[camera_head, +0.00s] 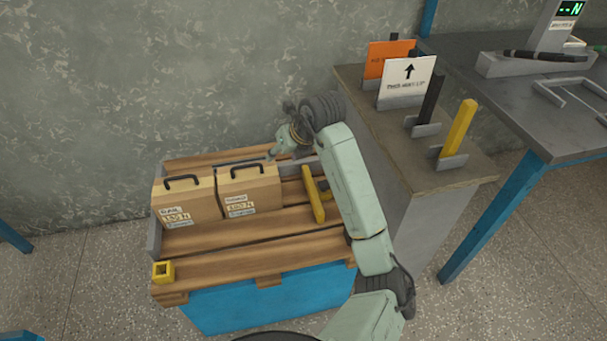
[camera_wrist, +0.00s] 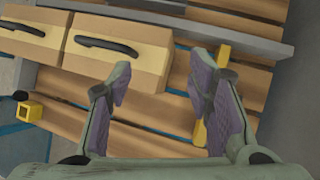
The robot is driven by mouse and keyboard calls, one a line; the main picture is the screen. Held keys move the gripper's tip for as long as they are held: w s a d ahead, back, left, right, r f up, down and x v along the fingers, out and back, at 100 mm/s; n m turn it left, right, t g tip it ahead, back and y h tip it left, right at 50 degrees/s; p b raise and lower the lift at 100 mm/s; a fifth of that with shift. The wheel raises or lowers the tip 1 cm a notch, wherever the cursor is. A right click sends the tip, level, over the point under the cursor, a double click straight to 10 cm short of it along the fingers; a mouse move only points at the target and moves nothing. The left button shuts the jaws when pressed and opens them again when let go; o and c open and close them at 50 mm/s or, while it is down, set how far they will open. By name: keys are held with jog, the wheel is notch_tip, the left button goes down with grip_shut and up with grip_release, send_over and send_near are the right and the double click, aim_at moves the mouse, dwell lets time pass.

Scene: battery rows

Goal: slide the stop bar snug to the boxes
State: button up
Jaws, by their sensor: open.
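The yellow stop bar (camera_head: 313,195) lies on the wooden slats to the right of the boxes, with a gap between. In the wrist view the bar (camera_wrist: 224,55) is partly hidden behind my right finger. Two tan boxes with black handles stand side by side: the left box (camera_head: 190,207) and the right box (camera_head: 250,192). In the wrist view the right box (camera_wrist: 118,57) lies ahead of my left finger. My gripper (camera_wrist: 163,78) is open and empty; in the head view it shows (camera_head: 274,153) near the back of the right box, above the pallet.
The wooden pallet (camera_head: 245,257) has a grey back rail (camera_wrist: 230,38) and a grey left rail (camera_head: 153,238). A small yellow block (camera_head: 163,271) sits at its front left corner. A cabinet (camera_head: 425,170) with signs and upright bars stands at right, close to my arm.

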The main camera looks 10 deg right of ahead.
aim_at(323, 182)
jog(key=s+d+f+m+g+h, duration=0.1)
jog(key=s+d+f+h, duration=0.1)
jog(key=d, duration=0.4)
jog(key=s+d+f+m+g+h, duration=0.1)
jog(key=s+d+f, duration=0.1)
jog(key=d, duration=0.4)
jog(key=p+x, duration=0.1)
jog(key=x, duration=0.4)
jog(key=w+x, duration=0.1)
jog(key=x, duration=0.4)
jog(key=shift+w+a+r+p, duration=0.1)
jog(key=shift+a+r+p, duration=0.05)
jog(key=shift+p, duration=0.25)
jog(key=shift+c, duration=0.6)
jog(key=shift+t, duration=0.3)
grip_shut()
